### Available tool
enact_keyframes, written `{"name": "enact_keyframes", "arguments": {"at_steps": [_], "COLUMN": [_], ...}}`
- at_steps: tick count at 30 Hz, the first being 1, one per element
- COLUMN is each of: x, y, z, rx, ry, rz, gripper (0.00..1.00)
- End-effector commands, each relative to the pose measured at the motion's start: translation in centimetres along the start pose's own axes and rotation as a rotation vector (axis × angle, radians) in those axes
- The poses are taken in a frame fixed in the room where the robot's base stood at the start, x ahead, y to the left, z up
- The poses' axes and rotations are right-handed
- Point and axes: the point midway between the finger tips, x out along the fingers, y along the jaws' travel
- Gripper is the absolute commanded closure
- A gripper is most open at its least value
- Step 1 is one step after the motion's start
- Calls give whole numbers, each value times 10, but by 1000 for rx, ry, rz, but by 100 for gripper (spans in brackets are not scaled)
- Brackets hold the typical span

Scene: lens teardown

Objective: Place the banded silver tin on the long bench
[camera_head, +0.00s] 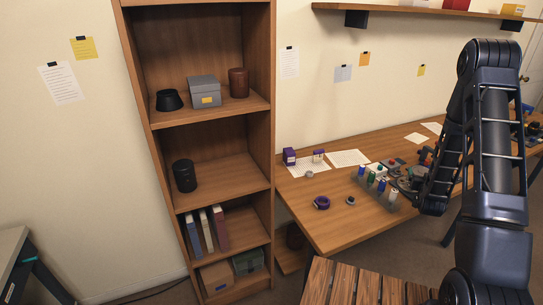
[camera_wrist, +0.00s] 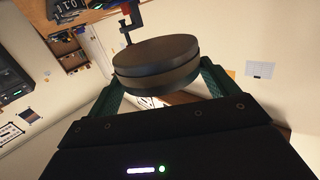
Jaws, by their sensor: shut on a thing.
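In the wrist view, a round, flat tin (camera_wrist: 156,68) with a dark lid and a lighter brownish-grey band sits between the green fingers of my gripper (camera_wrist: 158,88). The gripper is shut on it. The tin looks dark in this light. The long bench (camera_head: 365,232) runs along the wall at the right of the head view. My arm hides part of it. In the head view I cannot make out the gripper or the tin.
Small purple boxes, papers, a purple ring (camera_head: 322,203) and a rack of coloured bottles (camera_head: 378,185) occupy the bench. Its front left corner is clear. A bookcase (camera_head: 131,60) stands left of it. A slatted wooden surface (camera_head: 343,285) is in front, and a wall shelf (camera_head: 400,11) hangs above.

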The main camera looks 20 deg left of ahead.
Motion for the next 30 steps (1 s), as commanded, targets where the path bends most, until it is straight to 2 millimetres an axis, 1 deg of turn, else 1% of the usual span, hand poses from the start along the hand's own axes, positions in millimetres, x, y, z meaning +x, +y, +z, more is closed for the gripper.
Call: {"name": "enact_keyframes", "arguments": {"at_steps": [2, 5, 12, 15, 25, 30], "x": [0, 0, -6, -8, -18, -26], "y": [-2, -10, -52, -65, -95, -118], "z": [-1, -6, -32, -42, -66, -73], "rx": [0, 0, -8, -12, -18, -21], "ry": [1, 2, 4, 4, 3, 1], "rz": [-7, -38, -194, -245, -365, -428], "gripper": [41, 41, 41, 41, 41, 41]}}
